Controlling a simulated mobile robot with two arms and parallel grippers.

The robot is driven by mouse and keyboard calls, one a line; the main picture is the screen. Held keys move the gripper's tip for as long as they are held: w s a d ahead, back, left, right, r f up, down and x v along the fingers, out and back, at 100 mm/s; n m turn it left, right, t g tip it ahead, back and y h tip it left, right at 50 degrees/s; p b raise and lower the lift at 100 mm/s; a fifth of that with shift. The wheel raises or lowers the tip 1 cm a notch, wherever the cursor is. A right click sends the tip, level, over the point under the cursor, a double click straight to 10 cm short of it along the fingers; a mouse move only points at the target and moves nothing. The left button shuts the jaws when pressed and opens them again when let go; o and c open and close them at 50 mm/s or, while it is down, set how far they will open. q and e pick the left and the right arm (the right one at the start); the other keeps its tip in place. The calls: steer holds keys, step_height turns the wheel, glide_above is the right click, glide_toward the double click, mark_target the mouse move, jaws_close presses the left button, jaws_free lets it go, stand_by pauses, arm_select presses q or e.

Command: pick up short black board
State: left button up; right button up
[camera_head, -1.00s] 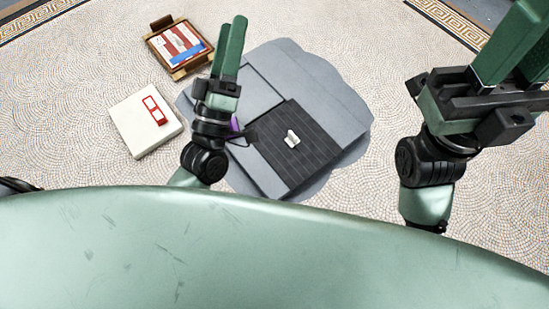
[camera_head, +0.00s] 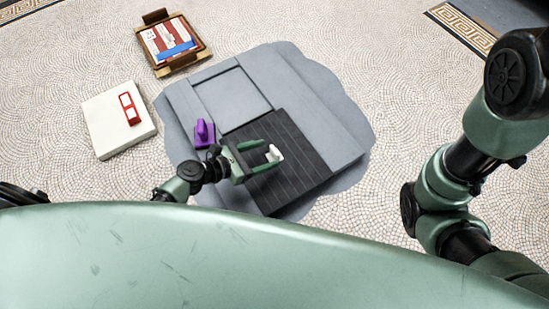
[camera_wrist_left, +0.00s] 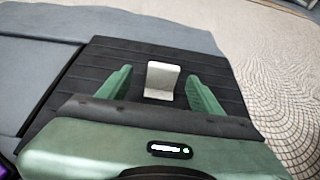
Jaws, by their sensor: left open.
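The short black board (camera_head: 299,155) is a dark ribbed panel lying on the grey base. A small white handle (camera_head: 274,154) stands up from it. My left gripper (camera_head: 272,153) is open, low over the board, with its fingers on either side of the handle. In the left wrist view the handle (camera_wrist_left: 161,80) sits between the two green fingertips (camera_wrist_left: 158,80), with a gap at each side. The board (camera_wrist_left: 205,62) fills most of the ground there. My right gripper is out of view; only its arm shows at the right.
A purple object (camera_head: 204,134) stands on the grey base (camera_head: 330,105) beside my left wrist. A white block (camera_head: 108,130) with a red-framed piece (camera_head: 129,108) lies at the left. A wooden tray (camera_head: 183,60) with striped pieces is at the back. Patterned floor surrounds them.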

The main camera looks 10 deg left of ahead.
mark_target(273, 153)
arm_select(q)
steer(key=b+x, duration=0.1)
steer(key=x, duration=0.1)
steer(key=b+x, duration=0.1)
steer(key=x, duration=0.1)
steer(key=shift+s+f, duration=0.2)
steer(key=shift+f, duration=0.05)
steer(key=shift+w+d, duration=0.15)
steer(key=shift+d, duration=0.05)
steer(key=shift+c, duration=0.3)
jaws_close()
steer(key=shift+r, duration=0.15)
